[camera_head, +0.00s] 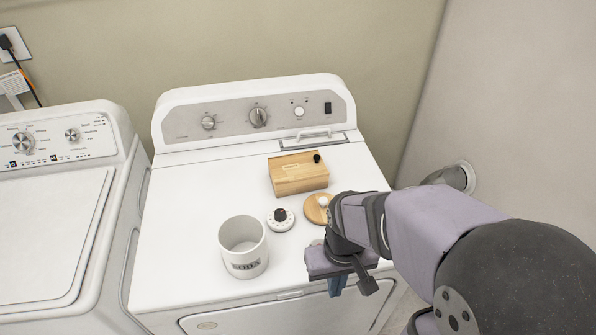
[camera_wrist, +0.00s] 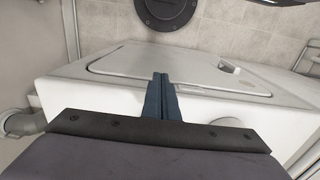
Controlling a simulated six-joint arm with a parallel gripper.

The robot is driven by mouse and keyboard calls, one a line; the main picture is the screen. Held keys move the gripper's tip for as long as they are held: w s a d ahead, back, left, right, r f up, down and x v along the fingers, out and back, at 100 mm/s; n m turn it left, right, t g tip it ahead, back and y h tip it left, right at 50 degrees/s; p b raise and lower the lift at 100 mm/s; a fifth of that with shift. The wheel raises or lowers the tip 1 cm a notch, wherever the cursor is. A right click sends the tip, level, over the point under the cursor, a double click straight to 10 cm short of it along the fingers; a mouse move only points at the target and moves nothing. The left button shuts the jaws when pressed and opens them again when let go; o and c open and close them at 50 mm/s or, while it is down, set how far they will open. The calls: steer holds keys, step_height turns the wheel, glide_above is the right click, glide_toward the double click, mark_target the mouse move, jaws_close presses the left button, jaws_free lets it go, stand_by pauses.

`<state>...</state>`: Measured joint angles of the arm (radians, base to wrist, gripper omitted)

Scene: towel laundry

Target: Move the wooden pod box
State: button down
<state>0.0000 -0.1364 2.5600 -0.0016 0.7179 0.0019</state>
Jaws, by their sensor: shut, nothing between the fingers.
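The wooden pod box (camera_head: 299,175) sits on the dryer's white top, toward the back and right of the middle. It is light wood with a small black knob on its lid near the right end. My gripper (camera_head: 336,288) is at the front right edge of the dryer, pointing down, apart from the box and nearer the front. In the wrist view its blue-grey fingers (camera_wrist: 161,80) are together with nothing between them. The box does not show in the wrist view.
A white canister (camera_head: 243,248) stands front left on the dryer top (camera_head: 185,215). A white timer with a dark knob (camera_head: 280,219) and a round wooden lid with a white knob (camera_head: 317,208) lie between box and gripper. The left of the top is clear. A wall rises at right.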

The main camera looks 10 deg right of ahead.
mark_target(298, 174)
steer(key=w+a+r, duration=0.1)
steer(key=w+r, duration=0.4)
steer(key=w, duration=0.8)
steer(key=w+a+r+p, duration=0.1)
steer(key=w+r, duration=0.4)
steer(key=w, duration=0.9)
steer(key=shift+a+m, duration=0.15)
steer(key=shift+m, duration=0.15)
steer(key=shift+s+f, duration=0.1)
steer(key=shift+f, duration=0.1)
step_height(298, 174, down, 9)
steer(key=p, duration=0.3)
steer(key=shift+r, duration=0.15)
steer(key=shift+w+f+p, duration=0.2)
steer(key=shift+w+p, duration=0.3)
steer(key=shift+w, duration=0.1)
steer(key=shift+w+f+p, duration=0.2)
steer(key=shift+w+p, duration=0.25)
steer(key=shift+w, duration=0.1)
steer(key=shift+w+p, duration=0.4)
steer(key=shift+w, duration=0.45)
